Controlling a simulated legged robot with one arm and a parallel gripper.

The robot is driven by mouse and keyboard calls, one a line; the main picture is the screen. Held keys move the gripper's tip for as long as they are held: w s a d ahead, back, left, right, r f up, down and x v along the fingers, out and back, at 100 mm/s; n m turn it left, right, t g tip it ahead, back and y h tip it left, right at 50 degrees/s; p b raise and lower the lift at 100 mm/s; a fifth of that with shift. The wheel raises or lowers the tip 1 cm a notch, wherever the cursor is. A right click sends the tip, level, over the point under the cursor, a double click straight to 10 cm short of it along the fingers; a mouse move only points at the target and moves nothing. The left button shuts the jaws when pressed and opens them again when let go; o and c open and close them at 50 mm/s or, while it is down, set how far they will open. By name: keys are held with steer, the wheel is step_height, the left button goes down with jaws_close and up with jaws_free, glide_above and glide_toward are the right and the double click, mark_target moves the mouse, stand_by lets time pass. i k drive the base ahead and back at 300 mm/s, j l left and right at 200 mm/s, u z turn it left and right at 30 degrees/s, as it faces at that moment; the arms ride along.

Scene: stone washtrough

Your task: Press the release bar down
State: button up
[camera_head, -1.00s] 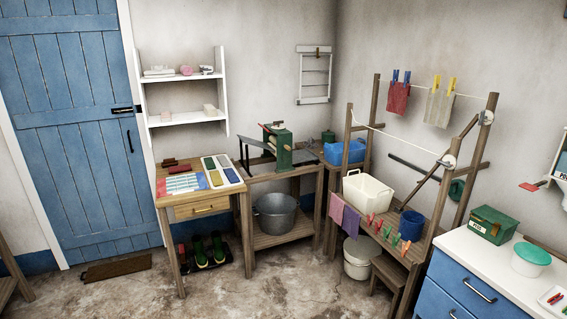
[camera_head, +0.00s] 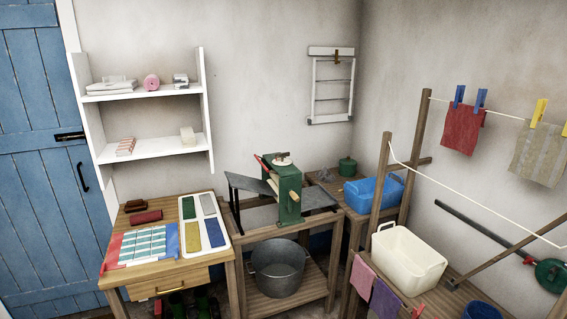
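A green wringer (camera_head: 288,203) stands on a wooden bench in the middle of the view. A red-ended bar (camera_head: 262,163) slants up to the left from its top, and a round cap sits above. A wooden roller or grip (camera_head: 295,196) shows on its front. Dark sloping boards (camera_head: 250,184) extend from its sides. I cannot tell for sure which part is the release bar. My gripper is not in view.
A metal tub (camera_head: 279,271) sits on the bench's lower shelf. A wooden table (camera_head: 192,263) with cloth and coloured strips stands left. A blue basin (camera_head: 372,191), a cream tub (camera_head: 404,262) and a drying rack post (camera_head: 380,190) stand right. White shelves (camera_head: 150,146) hang on the wall.

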mark_target(257, 157)
steer(key=i+u, duration=0.15)
steer(key=i, duration=0.35)
steer(key=i+l+u, duration=0.15)
steer(key=i, duration=0.3)
steer(key=i+l+u, duration=0.1)
steer(key=i, duration=0.4)
steer(key=i+l+u, duration=0.15)
steer(key=i, duration=0.3)
steer(key=i+l+u, duration=0.75)
steer(key=i+l, duration=0.05)
steer(key=i, duration=0.05)
